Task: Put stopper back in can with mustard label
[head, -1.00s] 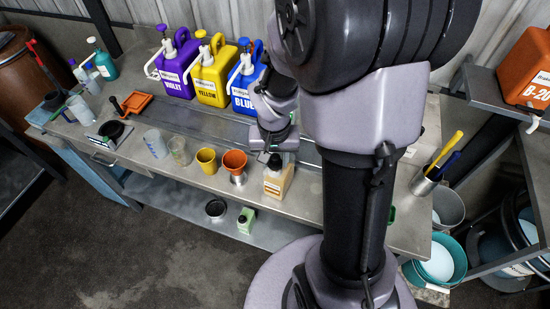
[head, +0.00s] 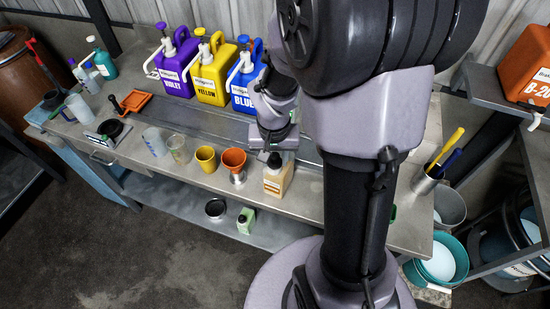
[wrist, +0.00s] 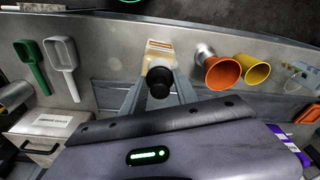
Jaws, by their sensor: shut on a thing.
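The can with the mustard label (head: 277,183) is a cream can standing upright at the bench's front edge. It also shows in the wrist view (wrist: 158,47), just beyond the fingers. A black stopper (wrist: 160,82) is between my fingertips; in the head view this stopper (head: 274,160) shows at the can's top. My gripper (head: 275,153) is shut on the stopper, with its fingers reaching down in the wrist view (wrist: 160,90). The can's mouth is hidden behind the stopper, so I cannot tell whether the stopper is inside it or just above.
Violet, yellow and blue jugs (head: 212,80) stand behind. A green bottle (head: 245,221) is on the lower shelf. Green and white scoops (wrist: 62,65) lie on the bench.

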